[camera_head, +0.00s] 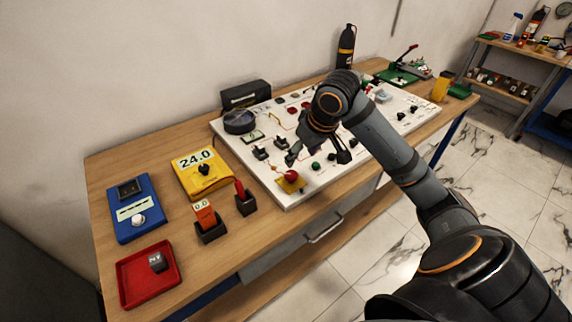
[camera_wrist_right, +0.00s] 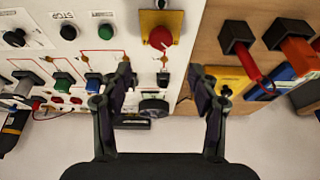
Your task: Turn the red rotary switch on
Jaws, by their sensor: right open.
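The red rotary switch (camera_head: 291,175) is a red knob on a yellow plate at the near left corner of the white panel (camera_head: 290,197). In the right wrist view the red switch (camera_wrist_right: 160,38) shows whole on its yellow plate, centred above the gap between the fingertips. My right gripper (camera_head: 317,157) is over the panel, just beyond and right of the switch. Its jaws (camera_wrist_right: 160,72) are open and empty, with the switch apart from both fingers. My left gripper is not in view.
Green and black knobs (camera_head: 315,166) and toggle switches (camera_head: 260,153) sit close by on the panel. Left of it are a yellow meter (camera_head: 202,175), probe holders (camera_head: 246,203), a blue device (camera_head: 136,208) and a red tray (camera_head: 121,283). A black bottle (camera_head: 346,48) stands behind.

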